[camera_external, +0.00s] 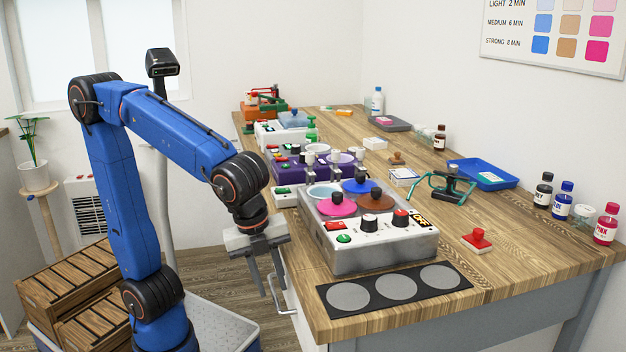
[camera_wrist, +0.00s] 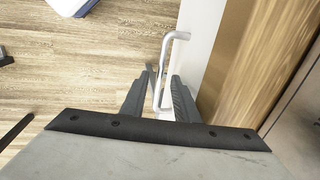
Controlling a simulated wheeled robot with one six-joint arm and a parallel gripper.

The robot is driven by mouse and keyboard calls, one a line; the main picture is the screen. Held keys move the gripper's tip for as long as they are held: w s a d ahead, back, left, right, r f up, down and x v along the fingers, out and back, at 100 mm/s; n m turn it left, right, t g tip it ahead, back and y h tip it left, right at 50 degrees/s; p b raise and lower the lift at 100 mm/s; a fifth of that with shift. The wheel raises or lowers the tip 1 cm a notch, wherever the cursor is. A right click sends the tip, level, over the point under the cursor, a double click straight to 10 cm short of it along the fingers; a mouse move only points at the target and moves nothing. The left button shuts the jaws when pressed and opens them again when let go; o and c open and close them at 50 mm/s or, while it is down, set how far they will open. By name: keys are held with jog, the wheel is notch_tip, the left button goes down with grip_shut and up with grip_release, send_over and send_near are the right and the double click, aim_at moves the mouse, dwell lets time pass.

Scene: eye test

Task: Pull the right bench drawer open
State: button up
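The drawer handle (camera_external: 284,311) is a silver bar on the white front of the bench (camera_external: 303,327), below the wooden top's left edge. In the wrist view the handle (camera_wrist: 165,58) stands out from the white front (camera_wrist: 198,38) and runs down between my fingers. My gripper (camera_external: 273,293) points down beside the bench front, at the handle. In the wrist view my gripper (camera_wrist: 162,72) is open, one finger on each side of the bar. The fingers look apart from the bar, but contact lower down is hidden. No gap shows around the drawer front.
The wooden bench top (camera_external: 500,262) overhangs close to my gripper. A machine with coloured discs (camera_external: 385,255) and a black mat with grey circles (camera_external: 444,277) sit near that edge. Wooden crates (camera_external: 70,285) stand at the left. The floor (camera_wrist: 70,75) left of the handle is clear.

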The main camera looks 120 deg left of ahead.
jog(key=shift+f, duration=0.25)
grip_shut()
jog(key=s+d, duration=1.8)
jog(key=shift+s+d, duration=0.35)
dwell(0.4)
grip_release()
